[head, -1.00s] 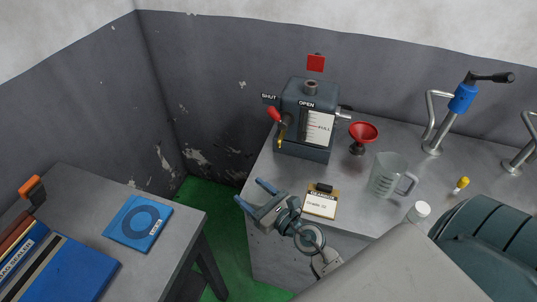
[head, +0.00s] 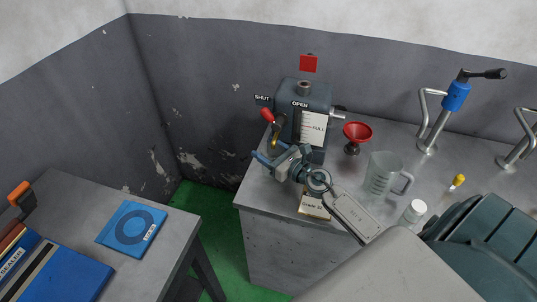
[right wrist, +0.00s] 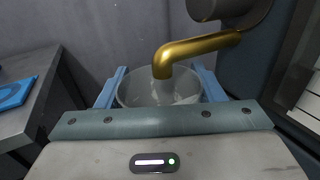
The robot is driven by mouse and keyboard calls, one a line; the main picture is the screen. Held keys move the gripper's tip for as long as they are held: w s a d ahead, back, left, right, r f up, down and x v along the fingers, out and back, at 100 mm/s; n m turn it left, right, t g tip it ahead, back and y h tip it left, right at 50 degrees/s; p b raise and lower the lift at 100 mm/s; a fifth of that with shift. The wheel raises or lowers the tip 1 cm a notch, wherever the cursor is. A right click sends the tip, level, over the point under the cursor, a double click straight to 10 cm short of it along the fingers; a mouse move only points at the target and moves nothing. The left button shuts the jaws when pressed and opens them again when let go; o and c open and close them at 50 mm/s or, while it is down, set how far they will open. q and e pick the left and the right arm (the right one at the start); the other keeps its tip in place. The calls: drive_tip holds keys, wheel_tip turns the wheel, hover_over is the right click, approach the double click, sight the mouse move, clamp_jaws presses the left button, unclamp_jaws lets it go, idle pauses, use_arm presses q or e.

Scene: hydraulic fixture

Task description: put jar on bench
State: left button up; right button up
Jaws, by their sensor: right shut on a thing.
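In the right wrist view a clear jar (right wrist: 130,95) stands between the two blue fingers of my right gripper (right wrist: 160,92), which is shut on it. A brass spout (right wrist: 190,52) bends down over the jar's open mouth; the spout's tip covers part of the rim. In the head view my right gripper (head: 268,157) is in front of the grey dispenser (head: 313,97), near its spout, and the jar cannot be made out there. The grey bench top (head: 255,193) lies under the dispenser. My left gripper is not in view.
A red funnel (head: 357,131), a clear measuring jug (head: 381,180), a white-capped bottle (head: 414,211) and a yellow-capped item (head: 457,182) stand to the right. A label card (head: 312,206) is partly under my arm.

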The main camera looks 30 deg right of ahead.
drive_tip(key=shift+w+d+f+b, duration=0.15)
drive_tip(key=shift+f+b, duration=0.1)
drive_tip(key=shift+f, duration=0.25)
drive_tip(key=shift+w+d+f+b, duration=0.1)
drive_tip(key=shift+f+b, duration=0.1)
drive_tip(key=shift+f, duration=0.25)
drive_tip(key=shift+a+r, duration=0.1)
drive_tip(key=shift+r, duration=0.05)
drive_tip(key=shift+s, duration=0.1)
drive_tip(key=o, duration=1)
drive_tip(key=shift+f, duration=0.2)
drive_tip(key=shift+r, duration=0.1)
